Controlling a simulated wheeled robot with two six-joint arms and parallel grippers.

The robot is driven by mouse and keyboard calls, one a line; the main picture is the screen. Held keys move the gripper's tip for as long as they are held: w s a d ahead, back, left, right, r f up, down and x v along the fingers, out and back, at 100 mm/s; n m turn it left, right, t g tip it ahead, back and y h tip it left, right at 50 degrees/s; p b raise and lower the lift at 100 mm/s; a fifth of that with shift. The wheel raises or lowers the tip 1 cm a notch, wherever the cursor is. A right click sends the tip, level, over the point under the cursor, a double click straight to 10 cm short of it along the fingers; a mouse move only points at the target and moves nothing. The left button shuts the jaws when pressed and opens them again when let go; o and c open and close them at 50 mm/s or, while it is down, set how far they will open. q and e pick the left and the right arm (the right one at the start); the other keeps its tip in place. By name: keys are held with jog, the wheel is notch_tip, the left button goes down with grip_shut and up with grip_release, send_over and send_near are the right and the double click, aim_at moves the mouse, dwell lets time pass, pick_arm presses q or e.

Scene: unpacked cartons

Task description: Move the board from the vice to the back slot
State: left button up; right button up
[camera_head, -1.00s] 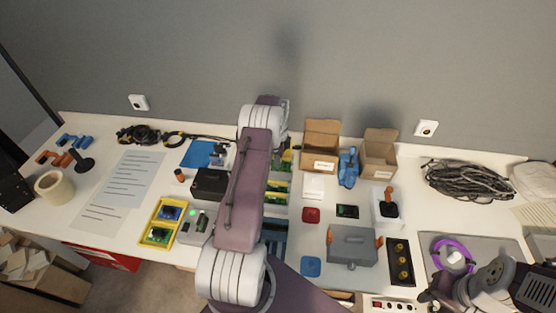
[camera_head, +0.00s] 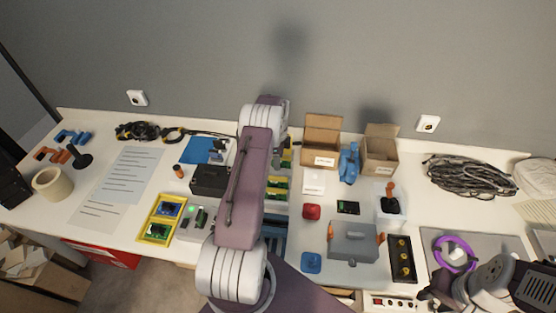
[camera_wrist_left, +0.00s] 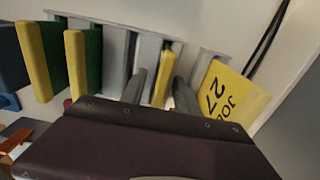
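A grey rack (camera_wrist_left: 118,45) in the left wrist view holds several green boards with yellow edges, two of them (camera_wrist_left: 75,65) on the left. My left gripper (camera_wrist_left: 162,88) has its two grey fingers spread on either side of another yellow-edged board (camera_wrist_left: 165,68); I see no clear contact. In the head view my left arm covers the gripper and much of the rack, where boards (camera_head: 277,187) show beside it.
A yellow card reading "JOB 27" (camera_wrist_left: 232,92) stands right of the fingers. Two open cartons (camera_head: 322,140) stand at the back. A grey box with orange sides (camera_head: 352,243) and a yellow tray of boards (camera_head: 160,220) stand nearer the front.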

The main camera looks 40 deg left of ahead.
pick_arm(q)
notch_tip(320, 180, up, 9)
jog(key=shift+r, duration=0.1)
dwell(0.4)
dwell(0.4)
